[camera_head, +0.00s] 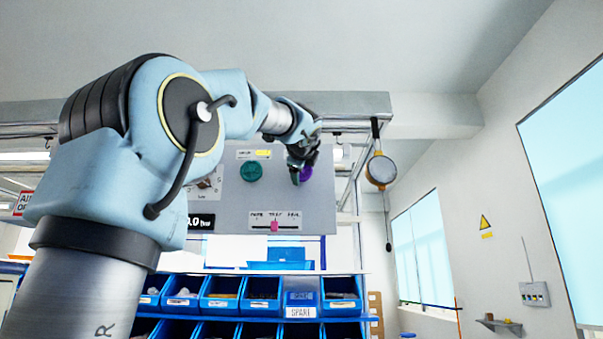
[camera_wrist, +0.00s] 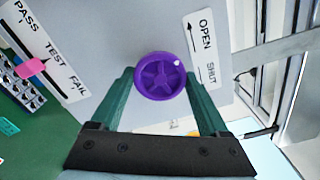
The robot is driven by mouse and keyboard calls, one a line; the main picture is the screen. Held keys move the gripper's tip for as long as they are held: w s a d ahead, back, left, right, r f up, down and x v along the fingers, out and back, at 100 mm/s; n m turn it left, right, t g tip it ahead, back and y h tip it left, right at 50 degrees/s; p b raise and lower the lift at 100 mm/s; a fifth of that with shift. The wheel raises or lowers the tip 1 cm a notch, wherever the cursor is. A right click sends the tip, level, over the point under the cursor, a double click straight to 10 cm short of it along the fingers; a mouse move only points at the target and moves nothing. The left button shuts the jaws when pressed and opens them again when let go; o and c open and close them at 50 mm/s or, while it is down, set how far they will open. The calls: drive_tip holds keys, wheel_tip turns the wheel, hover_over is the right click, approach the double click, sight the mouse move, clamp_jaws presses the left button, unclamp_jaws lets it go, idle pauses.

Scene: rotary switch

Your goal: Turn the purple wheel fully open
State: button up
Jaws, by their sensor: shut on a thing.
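The purple wheel (camera_wrist: 160,76) is a round spoked knob on a grey panel (camera_head: 233,215), with a small white mark on its rim at the upper right in the wrist view. In the head view the wheel (camera_head: 307,172) is partly hidden behind my gripper (camera_head: 297,172). In the wrist view my gripper (camera_wrist: 160,92) has its two green fingers on either side of the wheel, shut on its rim. A label (camera_wrist: 205,47) beside the wheel reads OPEN and SHUT, with an arrow along it.
A green wheel (camera_head: 251,171) sits left of the purple one. A pink slider (camera_head: 274,226) stands on a PASS, TEST, FAIL scale below. Blue bins (camera_head: 262,306) line the shelf under the panel. A round yellow-rimmed item (camera_head: 381,170) hangs to the right.

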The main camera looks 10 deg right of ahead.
drive_tip(key=shift+f+n+b, duration=0.1)
drive_tip(key=shift+n+b, duration=3.55)
drive_tip(key=shift+n, duration=11.15)
drive_tip(key=o, duration=1.2)
drive_tip(key=shift+o, duration=0.2)
